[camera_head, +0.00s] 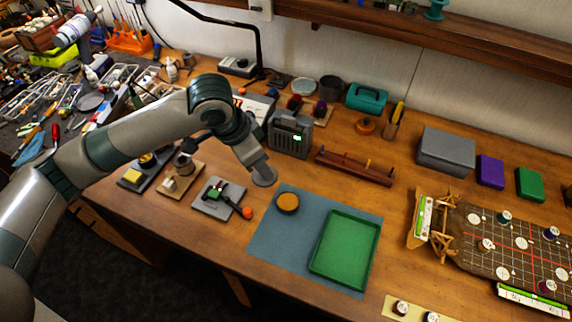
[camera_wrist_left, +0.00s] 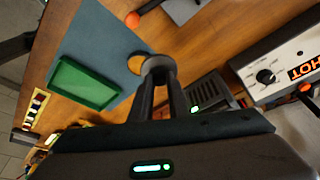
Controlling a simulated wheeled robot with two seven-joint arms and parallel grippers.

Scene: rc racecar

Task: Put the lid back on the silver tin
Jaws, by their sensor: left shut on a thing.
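A round grey disc, which looks like the lid (camera_head: 265,178), is held by my left gripper (camera_head: 257,163), which is shut on it. The lid also shows in the left wrist view (camera_wrist_left: 157,65) between the fingertips (camera_wrist_left: 158,80). The open round tin (camera_head: 288,203) stands on the blue-grey mat (camera_head: 270,240), with orange-brown contents showing. In the head view the lid is up and left of the tin, apart from it. In the left wrist view the lid covers part of the tin (camera_wrist_left: 135,65). My right gripper is not in view.
A green tray (camera_head: 316,263) lies on the mat, right of the tin. A grey device with a green display (camera_head: 290,135) and a wooden rack with pegs (camera_head: 354,167) stand behind. A small board with an orange knob (camera_head: 246,212) is to the left.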

